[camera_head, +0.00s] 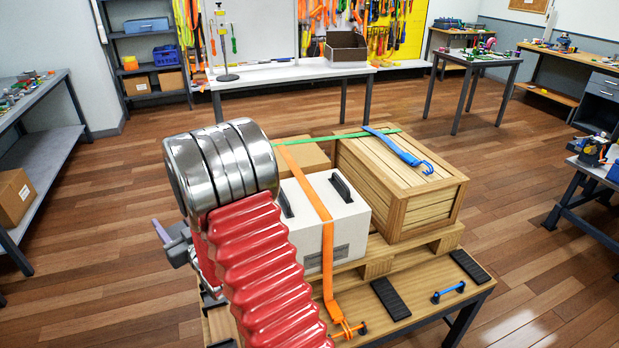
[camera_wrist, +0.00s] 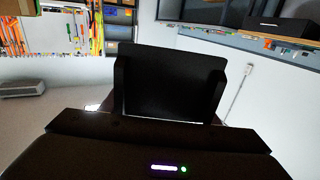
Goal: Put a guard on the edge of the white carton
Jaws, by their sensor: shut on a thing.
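The white carton (camera_head: 337,222) sits on a wooden pallet, partly hidden on its left by my arm. An orange strap (camera_head: 310,190) runs over its top and down its front. Two dark narrow pieces (camera_head: 342,187) show on its top, on either side of the strap; I cannot tell if they are guards or handles. My gripper (camera_wrist: 168,82) is shut on a black, flat-faced piece (camera_wrist: 168,90) that looks like a guard. It is apart from the carton, and my arm hides most of the gripper in the head view.
A slatted wooden crate (camera_head: 400,185) stands right of the carton, with a blue strap (camera_head: 400,147) and a green strap (camera_head: 345,136). A brown box (camera_head: 310,158) is behind. Black pads (camera_head: 390,298) and an orange hook (camera_head: 348,328) lie at the front.

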